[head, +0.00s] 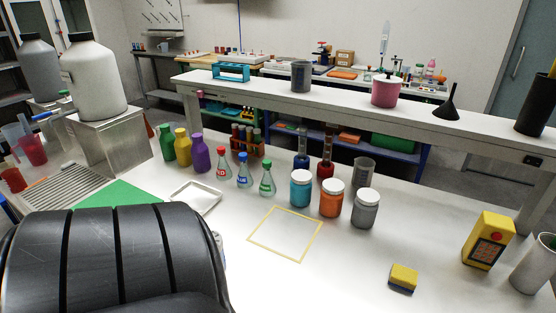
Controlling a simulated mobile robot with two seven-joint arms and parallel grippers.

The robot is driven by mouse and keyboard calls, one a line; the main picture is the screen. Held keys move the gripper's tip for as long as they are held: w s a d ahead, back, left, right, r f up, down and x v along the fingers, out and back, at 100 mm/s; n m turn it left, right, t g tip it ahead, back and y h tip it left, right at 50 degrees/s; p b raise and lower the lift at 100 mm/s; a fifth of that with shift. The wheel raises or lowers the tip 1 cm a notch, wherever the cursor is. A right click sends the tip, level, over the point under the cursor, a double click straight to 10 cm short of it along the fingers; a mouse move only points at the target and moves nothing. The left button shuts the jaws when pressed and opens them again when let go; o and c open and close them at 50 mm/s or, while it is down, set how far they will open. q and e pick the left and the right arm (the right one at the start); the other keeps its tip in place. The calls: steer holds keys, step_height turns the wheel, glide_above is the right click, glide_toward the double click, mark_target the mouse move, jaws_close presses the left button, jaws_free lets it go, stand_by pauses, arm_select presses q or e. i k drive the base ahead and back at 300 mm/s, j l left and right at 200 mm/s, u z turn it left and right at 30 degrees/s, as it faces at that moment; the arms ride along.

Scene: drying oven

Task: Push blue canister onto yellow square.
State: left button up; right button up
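The blue canister (300,189) has a white lid and stands upright on the white table, just behind the yellow square. The yellow square (251,241) is a thin outline on the table top, and its inside is bare. An orange canister (331,198) and a grey canister (365,209) stand in a row to the right of the blue one. Neither of my grippers shows in the head view.
Three flasks (243,172) stand left of the blue canister. A white tray (196,198) lies left of the square. A yellow sponge (403,277) and a yellow device (488,240) are to the right. The table in front of the canisters is clear.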

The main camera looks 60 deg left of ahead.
mark_target(220, 237)
steer(key=u, duration=1.55)
steer(key=k+l+u, duration=0.15)
steer(key=u, duration=0.35)
steer(key=k+u, duration=0.35)
steer(key=u, duration=0.15)
